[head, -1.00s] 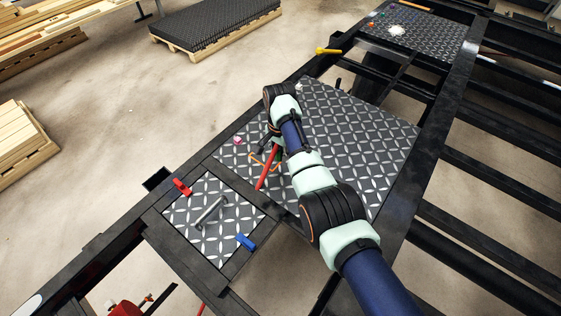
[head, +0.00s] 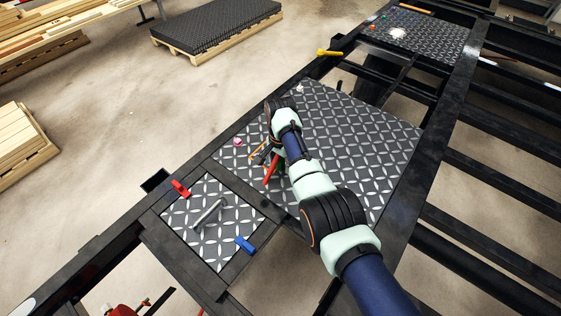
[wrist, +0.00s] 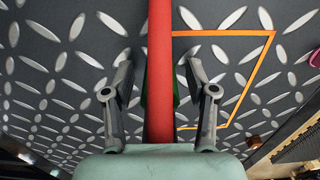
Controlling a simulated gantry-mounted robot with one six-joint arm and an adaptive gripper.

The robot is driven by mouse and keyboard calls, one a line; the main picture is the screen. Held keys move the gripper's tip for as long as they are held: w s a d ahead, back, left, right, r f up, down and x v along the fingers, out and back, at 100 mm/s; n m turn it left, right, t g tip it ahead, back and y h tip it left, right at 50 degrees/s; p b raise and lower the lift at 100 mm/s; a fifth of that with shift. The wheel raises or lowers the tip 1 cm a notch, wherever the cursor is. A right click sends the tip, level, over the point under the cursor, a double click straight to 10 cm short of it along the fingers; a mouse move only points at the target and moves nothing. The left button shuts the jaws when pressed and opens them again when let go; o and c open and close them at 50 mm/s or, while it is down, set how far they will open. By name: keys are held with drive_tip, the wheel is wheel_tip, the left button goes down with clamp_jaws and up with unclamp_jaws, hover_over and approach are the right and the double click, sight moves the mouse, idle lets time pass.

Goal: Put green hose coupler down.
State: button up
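My gripper (wrist: 160,62) points down at the patterned plate. In the wrist view its two dark fingers stand apart, with a long red bar (wrist: 160,40) running between them. Thin green slivers (wrist: 146,90) show at both sides of the bar between the fingers; they may be the green hose coupler, mostly hidden by the bar. I see a gap between them and the fingers. An orange square outline (wrist: 275,36) lies on the plate, partly behind the bar and right finger. In the head view the arm hides the fingertips, and the red bar (head: 271,172) shows below the wrist.
The large plate (head: 370,140) is mostly clear. A pink piece (head: 238,142) lies near its left edge. A smaller plate (head: 217,245) at lower left carries a grey handle (head: 210,212), with red (head: 180,188) and blue (head: 244,244) pieces at its edges. Black frame beams surround both.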

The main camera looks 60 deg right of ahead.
wheel_tip(320, 180, up, 12)
drive_tip(key=p, duration=0.3)
drive_tip(key=shift+r, duration=0.15)
idle(0.4)
